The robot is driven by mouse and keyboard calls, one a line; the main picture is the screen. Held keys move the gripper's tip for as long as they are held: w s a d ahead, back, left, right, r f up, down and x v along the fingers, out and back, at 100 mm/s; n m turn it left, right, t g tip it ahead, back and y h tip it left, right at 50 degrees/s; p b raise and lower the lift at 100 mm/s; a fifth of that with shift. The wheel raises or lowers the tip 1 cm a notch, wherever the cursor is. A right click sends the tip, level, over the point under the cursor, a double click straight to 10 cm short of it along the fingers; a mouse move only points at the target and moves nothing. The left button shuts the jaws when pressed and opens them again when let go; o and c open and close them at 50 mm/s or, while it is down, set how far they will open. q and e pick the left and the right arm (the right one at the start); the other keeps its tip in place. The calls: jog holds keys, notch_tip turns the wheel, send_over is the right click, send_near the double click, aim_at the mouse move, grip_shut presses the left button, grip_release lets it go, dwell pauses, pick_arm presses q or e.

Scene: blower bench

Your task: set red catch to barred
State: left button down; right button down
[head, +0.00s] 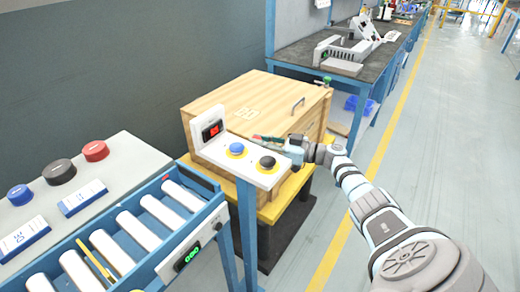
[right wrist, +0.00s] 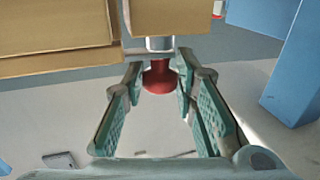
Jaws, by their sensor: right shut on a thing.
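The red catch (right wrist: 160,77) is a round red knob on a short pale metal stem, below a wooden block. In the right wrist view it sits between the far ends of my teal-padded fingers. My right gripper (right wrist: 158,88) is shut on it. In the head view my right gripper (head: 270,139) reaches in from the right at the front of the wooden box (head: 215,97), behind the button panel. Only a small bit of red shows at its tips there, and the panel hides part of the box front. My left gripper is in neither view.
A panel with a red display, a blue button (head: 236,148) and a black button (head: 267,162) stands close in front of the gripper. A roller conveyor (head: 140,230) is at the left. A blue workbench (head: 345,62) stands behind. The floor at the right is clear.

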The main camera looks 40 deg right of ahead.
dwell(0.3)
jog(key=c, duration=1.3)
grip_release()
jog(key=v, duration=1.2)
